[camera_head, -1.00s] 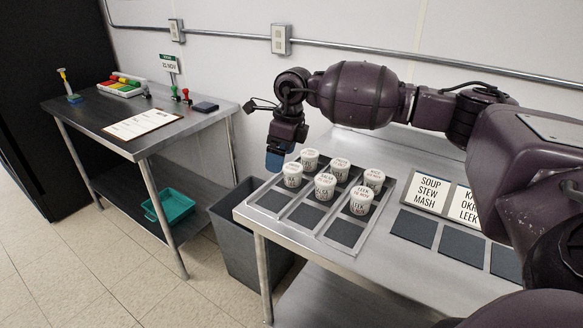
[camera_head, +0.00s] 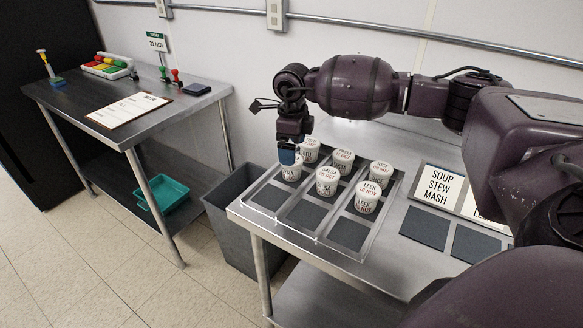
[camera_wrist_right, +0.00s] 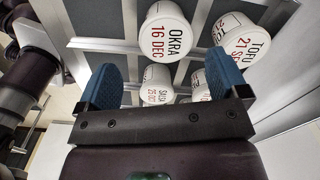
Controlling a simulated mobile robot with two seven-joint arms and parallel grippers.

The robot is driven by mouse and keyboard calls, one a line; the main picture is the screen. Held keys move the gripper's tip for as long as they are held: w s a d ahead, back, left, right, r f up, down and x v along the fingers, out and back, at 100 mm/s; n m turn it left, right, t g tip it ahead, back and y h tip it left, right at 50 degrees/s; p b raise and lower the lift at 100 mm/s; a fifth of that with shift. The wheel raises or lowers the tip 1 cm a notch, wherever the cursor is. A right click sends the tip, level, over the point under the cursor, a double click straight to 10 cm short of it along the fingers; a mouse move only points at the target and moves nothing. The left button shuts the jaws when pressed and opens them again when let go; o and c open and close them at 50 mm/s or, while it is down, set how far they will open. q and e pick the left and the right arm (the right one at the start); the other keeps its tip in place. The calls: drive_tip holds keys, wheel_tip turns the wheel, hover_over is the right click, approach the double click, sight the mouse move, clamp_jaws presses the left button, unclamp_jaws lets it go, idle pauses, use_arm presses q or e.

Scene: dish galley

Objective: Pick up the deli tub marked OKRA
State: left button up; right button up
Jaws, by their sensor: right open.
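The OKRA tub (camera_wrist_right: 166,38), white with "16 DEC" on its lid, shows at the top middle of the right wrist view. In the head view it appears to be the front-left tub (camera_head: 291,175), its label partly covered. My right gripper (camera_head: 288,155) is above and close to it, pointing down. In the wrist view the blue fingers of my right gripper (camera_wrist_right: 167,70) are apart with nothing held. The OKRA tub lies ahead, roughly between their tips; I cannot tell whether they touch it. My left gripper is out of view.
A TOFU tub (camera_wrist_right: 242,45) stands beside OKRA, and a SALSA tub (camera_head: 327,182) is close to its right. Front cells are empty.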

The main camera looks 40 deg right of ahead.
sight(292, 168)
drive_tip(key=shift+w+d+f, duration=0.15)
drive_tip(key=shift+f, duration=1.2)
drive_tip(key=shift+w+d+f, duration=0.1)
drive_tip(key=shift+d+f, duration=0.05)
drive_tip(key=shift+f, duration=1.2)
drive_tip(key=c, duration=1)
drive_tip(key=shift+c, duration=0.2)
drive_tip(key=shift+r, duration=0.15)
